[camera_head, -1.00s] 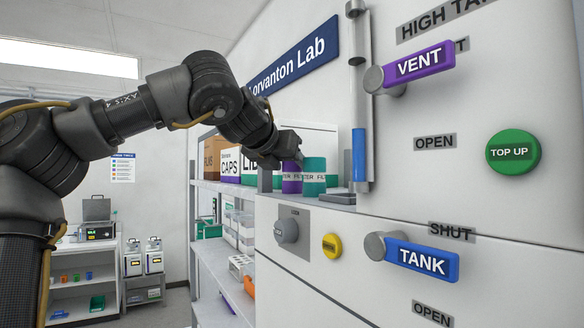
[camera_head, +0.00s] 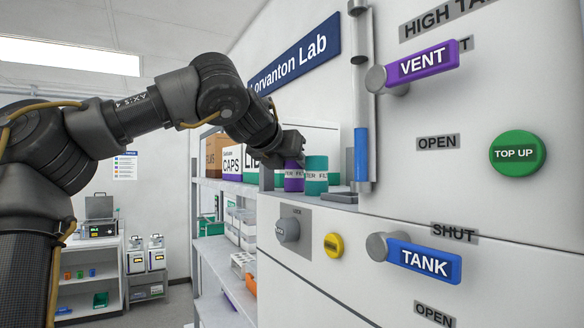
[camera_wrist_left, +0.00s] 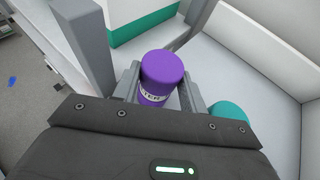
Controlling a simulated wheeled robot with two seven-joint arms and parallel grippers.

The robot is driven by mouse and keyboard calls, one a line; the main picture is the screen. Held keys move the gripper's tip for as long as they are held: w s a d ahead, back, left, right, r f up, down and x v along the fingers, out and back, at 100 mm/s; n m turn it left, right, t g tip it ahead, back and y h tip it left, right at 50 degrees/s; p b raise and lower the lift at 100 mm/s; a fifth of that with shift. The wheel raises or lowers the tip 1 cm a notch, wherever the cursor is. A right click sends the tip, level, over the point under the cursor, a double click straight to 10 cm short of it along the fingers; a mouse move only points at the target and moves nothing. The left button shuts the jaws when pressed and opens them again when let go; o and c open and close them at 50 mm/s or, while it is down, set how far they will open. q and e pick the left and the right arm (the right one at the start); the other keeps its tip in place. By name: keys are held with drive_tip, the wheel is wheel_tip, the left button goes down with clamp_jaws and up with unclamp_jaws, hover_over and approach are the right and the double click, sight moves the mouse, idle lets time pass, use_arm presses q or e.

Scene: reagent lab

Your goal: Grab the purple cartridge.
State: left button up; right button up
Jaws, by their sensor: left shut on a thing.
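The purple cartridge (camera_head: 294,178) has a white label band and stands upright at the ledge on top of the white cabinet. My left gripper (camera_wrist_left: 162,92) is shut on the purple cartridge (camera_wrist_left: 163,76), one finger on each side of it, in the left wrist view. In the head view my left gripper (camera_head: 290,156) reaches in from the left and hides part of the cartridge's top. Whether its base touches the ledge I cannot tell. My right gripper is not in view.
A teal cartridge (camera_head: 316,176) stands close on the right; its top (camera_wrist_left: 229,112) shows beside my finger in the wrist view. A grey post (camera_wrist_left: 84,40) is near on the left. The VENT handle (camera_head: 423,62) and TANK handle (camera_head: 424,260) stick out from the panel.

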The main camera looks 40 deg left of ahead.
use_arm(q)
drive_tip(key=r, duration=0.8)
drive_tip(key=shift+d+r, duration=0.1)
drive_tip(key=shift+d, duration=0.15)
drive_tip(key=shift+w+r, duration=0.1)
drive_tip(key=shift+r, duration=0.2)
drive_tip(key=shift+a+r, duration=0.3)
drive_tip(key=shift+d+r, duration=0.1)
